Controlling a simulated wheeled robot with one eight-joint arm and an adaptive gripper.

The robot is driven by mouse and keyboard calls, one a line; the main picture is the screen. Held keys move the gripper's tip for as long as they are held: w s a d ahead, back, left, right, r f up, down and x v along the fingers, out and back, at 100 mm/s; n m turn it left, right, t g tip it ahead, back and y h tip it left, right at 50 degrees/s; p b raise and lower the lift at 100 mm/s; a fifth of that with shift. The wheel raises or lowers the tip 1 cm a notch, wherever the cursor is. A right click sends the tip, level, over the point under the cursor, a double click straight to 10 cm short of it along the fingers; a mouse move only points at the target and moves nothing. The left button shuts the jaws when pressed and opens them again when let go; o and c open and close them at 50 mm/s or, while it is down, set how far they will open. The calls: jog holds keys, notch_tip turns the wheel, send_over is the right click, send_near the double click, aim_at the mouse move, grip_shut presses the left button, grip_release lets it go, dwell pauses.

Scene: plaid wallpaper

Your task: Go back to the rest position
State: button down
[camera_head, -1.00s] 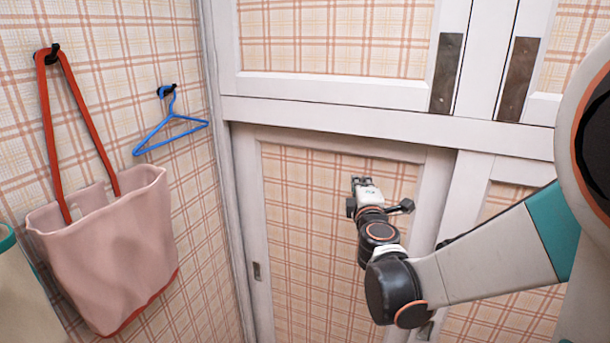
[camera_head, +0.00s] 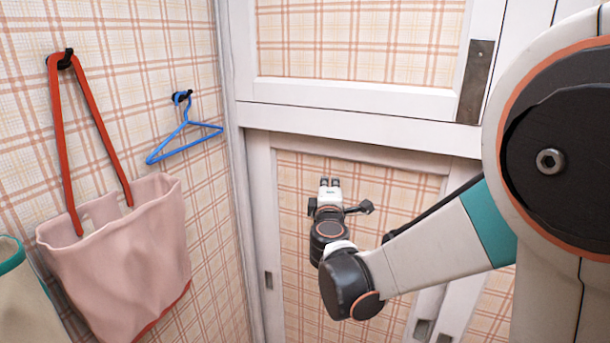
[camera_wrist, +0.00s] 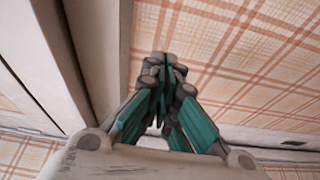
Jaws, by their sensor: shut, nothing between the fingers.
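My gripper (camera_head: 329,183) shows small in the head view, at the end of my arm, in front of the lower plaid door panel. In the wrist view, the fingers of my gripper (camera_wrist: 165,62) come together at the tips, with nothing between them. My arm reaches in from the right side of the head view, bent at a dark elbow joint.
A white-framed closet door (camera_head: 355,143) with plaid panels stands behind my arm. On the left wall, a pink bag (camera_head: 120,255) with red straps and a blue hanger (camera_head: 185,140) hang on hooks. A cream bag or bin (camera_head: 25,300) with a teal rim is at the left edge.

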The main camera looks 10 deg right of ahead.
jog(key=s+d+f+m+g+b, duration=0.25)
jog(key=s+m, duration=0.25)
jog(key=s, duration=0.3)
jog(key=s+d+f+m+g+b, duration=0.1)
jog(key=s+d+f+m+g, duration=0.15)
jog(key=s+m, duration=0.4)
jog(key=s+a+f+m+g+y+b, duration=0.1)
jog(key=s+a+f+g+y, duration=0.1)
jog(key=s, duration=0.7)
jog(key=s+a+f+m+g+y, duration=0.2)
jog(key=s+a+f, duration=0.3)
jog(key=s, duration=0.5)
jog(key=shift+a+f+g+y+b, duration=0.2)
jog(key=shift+f+g+y+b, duration=0.2)
jog(key=shift+f+y, duration=0.35)
jog(key=shift+s+f, duration=0.1)
